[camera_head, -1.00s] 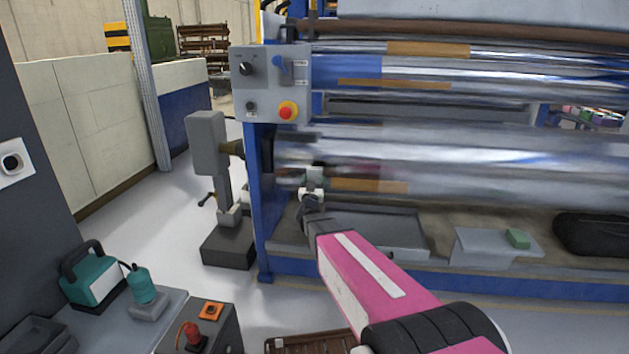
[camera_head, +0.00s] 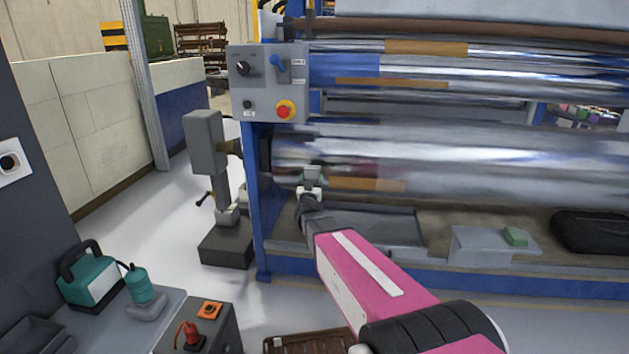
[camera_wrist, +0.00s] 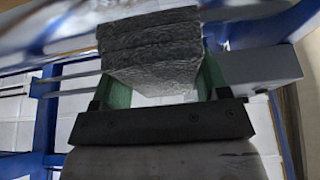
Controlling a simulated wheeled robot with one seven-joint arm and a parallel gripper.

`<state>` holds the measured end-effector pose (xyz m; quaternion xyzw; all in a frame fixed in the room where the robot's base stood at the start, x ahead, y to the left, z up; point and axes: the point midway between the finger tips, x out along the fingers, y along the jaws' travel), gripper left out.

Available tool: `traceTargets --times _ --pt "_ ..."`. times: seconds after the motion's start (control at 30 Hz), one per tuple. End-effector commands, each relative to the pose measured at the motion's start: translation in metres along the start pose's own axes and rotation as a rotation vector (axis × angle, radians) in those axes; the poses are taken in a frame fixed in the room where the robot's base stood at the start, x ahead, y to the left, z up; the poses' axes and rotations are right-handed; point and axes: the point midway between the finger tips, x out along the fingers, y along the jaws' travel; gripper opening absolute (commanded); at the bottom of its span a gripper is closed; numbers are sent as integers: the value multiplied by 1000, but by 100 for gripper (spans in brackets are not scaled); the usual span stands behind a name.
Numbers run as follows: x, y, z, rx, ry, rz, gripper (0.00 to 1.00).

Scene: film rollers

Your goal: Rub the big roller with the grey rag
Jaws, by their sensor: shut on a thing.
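The big roller (camera_head: 450,165) is the wide shiny metal cylinder across the middle of the machine in the head view. My gripper (camera_head: 311,180) is at the roller's left part, at its lower front side. In the wrist view my gripper (camera_wrist: 152,95) has green fingers shut on the grey rag (camera_wrist: 150,48), a folded, rough-textured block. The rag's far edge meets the blurred metal surface at the top of the wrist view, and it looks to be touching or very close. In the head view the rag is small and hard to make out.
A control box (camera_head: 268,82) with a red button is above left of my gripper. A side table with teal tools (camera_head: 88,275) stands at lower left.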

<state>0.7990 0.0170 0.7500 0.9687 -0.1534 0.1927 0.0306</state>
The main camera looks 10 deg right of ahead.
Motion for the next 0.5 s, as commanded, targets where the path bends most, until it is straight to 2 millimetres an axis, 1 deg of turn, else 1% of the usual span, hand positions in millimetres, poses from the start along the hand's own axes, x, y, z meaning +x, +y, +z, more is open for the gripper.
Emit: traceTargets --times 0.3,0.5 --pt "29 -1 13 0 1 0 50" --pt "45 -1 20 -1 1 0 50"
